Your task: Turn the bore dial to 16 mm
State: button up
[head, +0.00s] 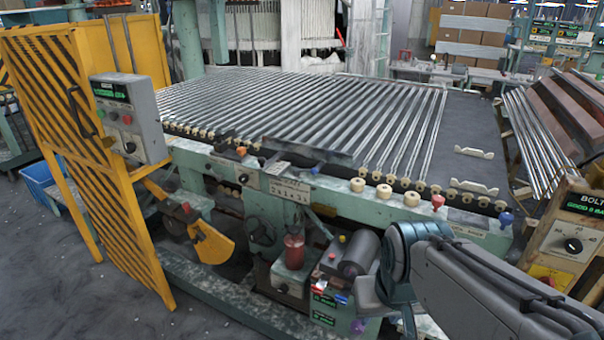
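No label that I can read says "bore" or "16 mm", so I cannot tell which knob is the bore dial. One dark round dial (573,245) sits on a pale, marked face of the wooden-framed panel at the right edge. A small dark knob (243,178) sits on a light plate on the machine's green front rail. Another dark knob (130,147) is low on the grey control box at left. Their settings are too small to read. My arm reaches in from the lower right, in front of the machine. No gripper fingers can be made out.
The green machine (345,200) carries a bed of long parallel tubes (300,105). A yellow slatted guard (110,215) stands at left beside the grey control box (128,105). Grey floor is clear at lower left.

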aim_at(243, 179)
jog(key=u, duration=0.55)
jog(key=k, duration=0.65)
jog(key=u, duration=0.95)
jog(key=i, duration=0.8)
jog(key=z, duration=0.5)
jog(key=i, duration=0.9)
jog(key=z, duration=0.8)
